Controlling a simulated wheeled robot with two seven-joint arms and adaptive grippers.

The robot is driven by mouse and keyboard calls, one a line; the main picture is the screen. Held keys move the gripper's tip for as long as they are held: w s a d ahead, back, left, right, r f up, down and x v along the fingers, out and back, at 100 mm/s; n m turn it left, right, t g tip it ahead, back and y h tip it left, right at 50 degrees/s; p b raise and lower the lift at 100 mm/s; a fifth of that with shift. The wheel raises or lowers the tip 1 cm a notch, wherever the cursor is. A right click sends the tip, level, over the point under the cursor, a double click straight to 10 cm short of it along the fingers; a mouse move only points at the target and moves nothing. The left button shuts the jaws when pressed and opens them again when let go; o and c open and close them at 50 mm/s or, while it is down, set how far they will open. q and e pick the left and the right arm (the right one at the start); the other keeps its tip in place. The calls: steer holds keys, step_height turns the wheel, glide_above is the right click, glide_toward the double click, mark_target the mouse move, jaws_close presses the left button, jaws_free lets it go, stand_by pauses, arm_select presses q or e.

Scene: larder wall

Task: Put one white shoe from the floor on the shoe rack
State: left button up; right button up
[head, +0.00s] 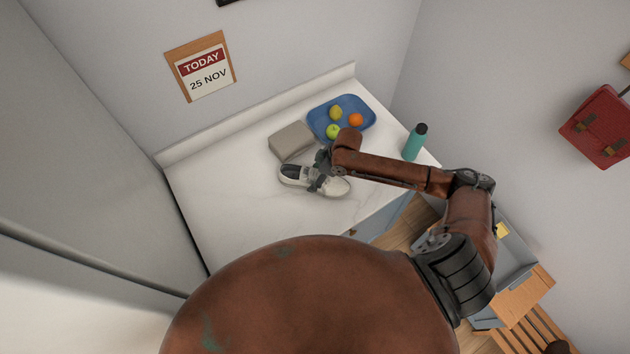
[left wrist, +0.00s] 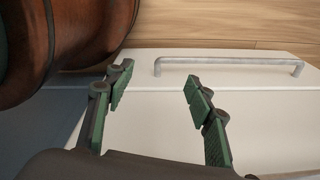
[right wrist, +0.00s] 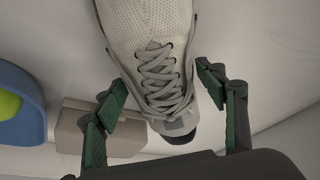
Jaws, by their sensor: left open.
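A white shoe (head: 330,186) with grey laces and a dark collar lies on the white counter (head: 240,215), not on the floor. It also shows close up in the right wrist view (right wrist: 158,60). My right gripper (head: 322,170) is at the shoe. Its fingers (right wrist: 162,80) stand on either side of the laced part, apart from each other, and appear open. My left gripper (left wrist: 158,75) is open and empty in front of a pale drawer front (left wrist: 230,105). A slatted wooden piece (head: 520,338), possibly the shoe rack, is partly visible at the lower right.
A grey-beige box (head: 291,140) stands close behind the shoe. A blue tray (head: 367,117) with fruit and a teal bottle (head: 413,145) stand further right. A metal handle (left wrist: 230,61) is near my left gripper. A red bag (head: 598,128) hangs on the right wall.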

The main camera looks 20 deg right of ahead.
steer(key=c, duration=1.3)
steer(key=shift+c, duration=0.7)
steer(key=shift+r, duration=0.15)
